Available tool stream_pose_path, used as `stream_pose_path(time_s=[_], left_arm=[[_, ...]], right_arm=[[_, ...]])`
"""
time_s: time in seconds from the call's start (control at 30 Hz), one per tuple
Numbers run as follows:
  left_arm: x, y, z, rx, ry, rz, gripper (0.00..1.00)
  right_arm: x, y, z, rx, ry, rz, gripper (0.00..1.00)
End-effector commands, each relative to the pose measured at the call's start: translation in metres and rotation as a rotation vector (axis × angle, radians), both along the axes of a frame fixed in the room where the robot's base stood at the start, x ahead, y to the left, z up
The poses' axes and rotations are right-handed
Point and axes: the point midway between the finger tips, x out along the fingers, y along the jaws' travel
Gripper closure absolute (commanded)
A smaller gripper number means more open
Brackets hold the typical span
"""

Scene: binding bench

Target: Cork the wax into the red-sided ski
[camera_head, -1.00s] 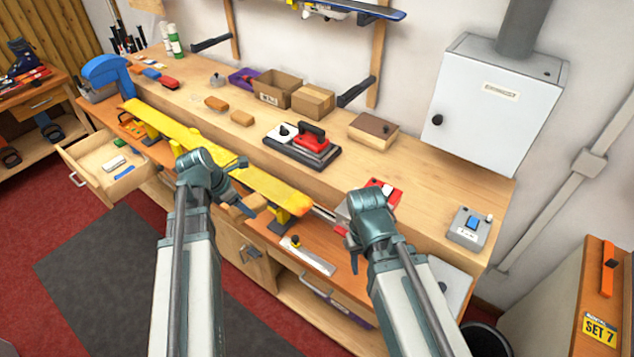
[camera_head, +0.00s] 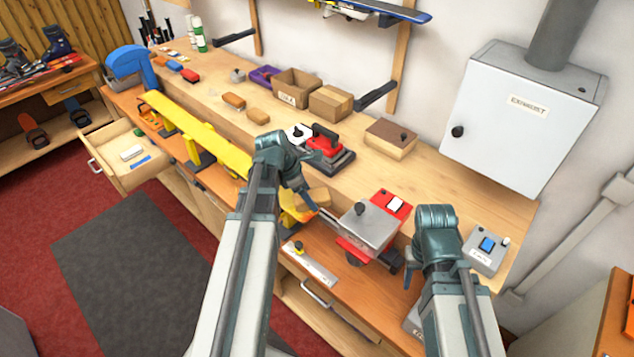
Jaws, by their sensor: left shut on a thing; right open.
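A long yellow ski (camera_head: 205,137) lies along the front of the bench, held in vises. Its sides are mostly turned away, and I cannot make out a red side. My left gripper (camera_head: 308,199) is shut on a tan cork block (camera_head: 318,196) at the right end of the ski. I cannot tell whether the cork touches the ski. My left arm hides part of the ski. My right gripper (camera_head: 409,277) is open and empty, in front of the bench to the right of the red and grey machine (camera_head: 370,228). Wax on the ski cannot be made out.
A red iron (camera_head: 324,140) stands on a dark base behind my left gripper. Two brown blocks (camera_head: 234,101), cardboard boxes (camera_head: 329,103) and a wooden box (camera_head: 390,138) stand on the bench. An open drawer (camera_head: 150,176) juts out at left. A scraper (camera_head: 308,263) lies on the lower shelf.

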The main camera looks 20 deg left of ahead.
Motion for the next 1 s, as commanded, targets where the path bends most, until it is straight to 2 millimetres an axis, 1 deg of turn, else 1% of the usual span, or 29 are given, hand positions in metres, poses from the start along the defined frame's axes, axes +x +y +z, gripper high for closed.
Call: stream_pose_path(time_s=[0.03, 0.1, 0.2, 0.33, 0.53, 0.67, 1.0], left_arm=[[0.002, 0.001, 0.018, 0.0, 0.0, -0.028, 0.76], [0.001, 0.001, 0.026, -0.001, 0.001, -0.063, 0.76], [0.001, 0.001, 0.03, -0.001, -0.001, -0.096, 0.76], [0.001, 0.001, 0.029, -0.001, -0.001, -0.109, 0.76], [0.0, 0.001, 0.023, -0.002, -0.001, -0.108, 0.76], [0.0, 0.001, 0.015, -0.002, -0.001, -0.107, 0.76], [0.0, 0.001, -0.019, -0.002, -0.001, -0.107, 0.76]], right_arm=[[0.0, 0.0, 0.018, 0.0, 0.0, 0.0, 0.5], [0.0, 0.0, 0.026, 0.0, 0.0, -0.001, 0.5], [0.0, 0.0, 0.03, 0.001, 0.0, -0.001, 0.5], [0.0, 0.0, 0.029, 0.001, 0.0, -0.001, 0.5], [0.0, 0.0, 0.023, 0.0, 0.0, -0.001, 0.5], [0.0, 0.0, 0.015, 0.0, 0.0, 0.0, 0.5], [0.0, 0.0, -0.019, 0.0, 0.0, 0.002, 0.5]])
